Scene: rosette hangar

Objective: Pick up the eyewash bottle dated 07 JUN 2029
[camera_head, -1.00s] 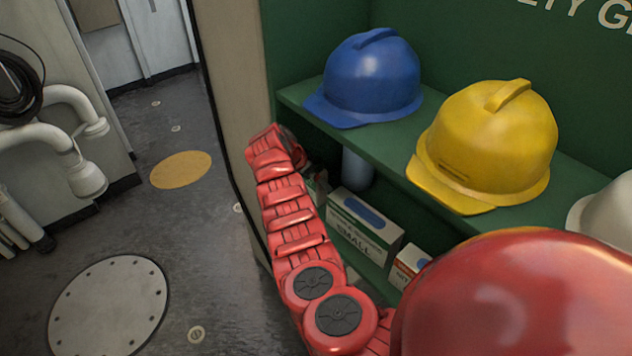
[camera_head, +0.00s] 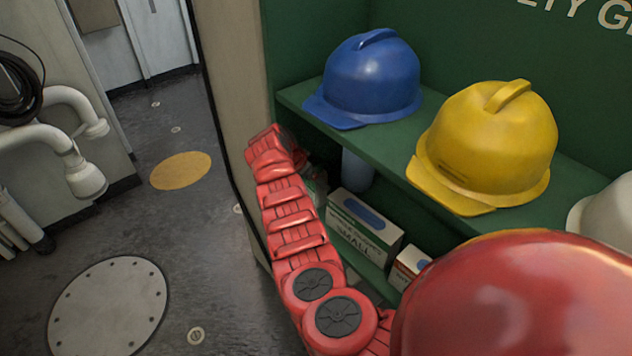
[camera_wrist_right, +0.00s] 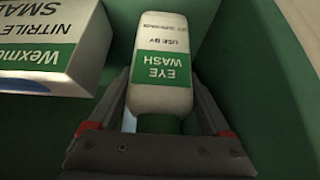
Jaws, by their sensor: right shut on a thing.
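A white eyewash bottle (camera_wrist_right: 166,88) with a green "EYE WASH" label and a green cap stands out in the right wrist view. It appears upside down, cap towards my wrist. A "USE BY" line shows, but its date is too small to read. My right gripper (camera_wrist_right: 160,108) is shut on this bottle, one finger on each side. In the head view the red arm reaches into the lower shelf space, and a whitish-green bit (camera_head: 318,184), perhaps the bottle, shows beside it. The gripper itself is hidden there. My left gripper is not in view.
A box of small nitrile gloves (camera_head: 364,229) stands on the lower shelf, and it also shows in the wrist view (camera_wrist_right: 50,45). A smaller box (camera_head: 410,266) and a blue-grey cylinder (camera_head: 357,169) are nearby. Blue (camera_head: 364,80) and yellow (camera_head: 487,145) helmets sit on the shelf above.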

